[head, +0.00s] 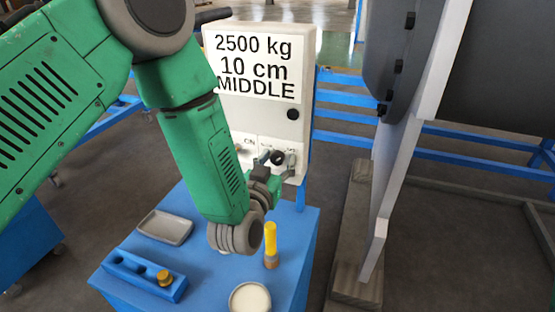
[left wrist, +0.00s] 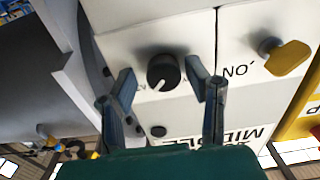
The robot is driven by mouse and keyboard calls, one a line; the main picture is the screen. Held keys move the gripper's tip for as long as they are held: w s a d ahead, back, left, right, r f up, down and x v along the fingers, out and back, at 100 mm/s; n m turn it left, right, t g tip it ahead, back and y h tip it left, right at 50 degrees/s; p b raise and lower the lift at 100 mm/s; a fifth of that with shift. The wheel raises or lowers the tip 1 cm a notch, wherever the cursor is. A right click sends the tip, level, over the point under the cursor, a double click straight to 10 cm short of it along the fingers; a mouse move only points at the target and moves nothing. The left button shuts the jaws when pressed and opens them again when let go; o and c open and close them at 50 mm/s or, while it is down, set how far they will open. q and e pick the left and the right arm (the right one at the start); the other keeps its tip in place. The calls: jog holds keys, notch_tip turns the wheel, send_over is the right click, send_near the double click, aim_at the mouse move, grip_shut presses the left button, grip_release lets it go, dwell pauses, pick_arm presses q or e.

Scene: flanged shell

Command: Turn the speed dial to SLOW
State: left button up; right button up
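The speed dial (left wrist: 163,72) is a round black knob on the white control box (head: 305,110). Its white pointer line points down and slightly left in the left wrist view. The dial also shows small and dark in the head view (head: 277,158). My left gripper (left wrist: 160,76) is open, with one finger on each side of the dial. Gaps show between fingers and dial in the left wrist view; I cannot tell how deep the fingertips reach. In the head view the left gripper (head: 275,165) is at the box's lower front. The dial's labels are mostly hidden. My right gripper is out of view.
A yellow key switch (left wrist: 287,57) marked ON sits beside the dial. The box sign reads 2500 kg, 10 cm, MIDDLE. The blue table (head: 200,270) holds a grey tray (head: 165,227), a yellow-topped cylinder (head: 270,243) and a round pale dish (head: 250,299). A large flanged shell (head: 400,50) stands right.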

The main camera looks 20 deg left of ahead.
pick_arm(q)
jog(key=c, duration=0.6)
grip_shut()
jog(key=shift+a, duration=0.3)
jog(key=shift+d+f+n+b, duration=0.15)
jog(key=shift+n+b, duration=0.3)
jog(key=shift+n, duration=0.25)
jog(key=n+b, duration=0.2)
jog(key=n, duration=0.1)
jog(key=shift+a, duration=0.2)
jog(key=n+b, duration=0.2)
jog(key=n, duration=0.2)
jog(key=shift+f+n, duration=0.1)
jog(key=shift+n, duration=0.3)
jog(key=n+b, duration=0.3)
jog(key=n, duration=0.1)
jog(key=shift+f+n, duration=0.15)
jog(key=shift+n, duration=0.15)
jog(key=shift+s+n+b, duration=0.1)
jog(key=shift+n+b, duration=1.4)
jog(key=shift+n, duration=0.4)
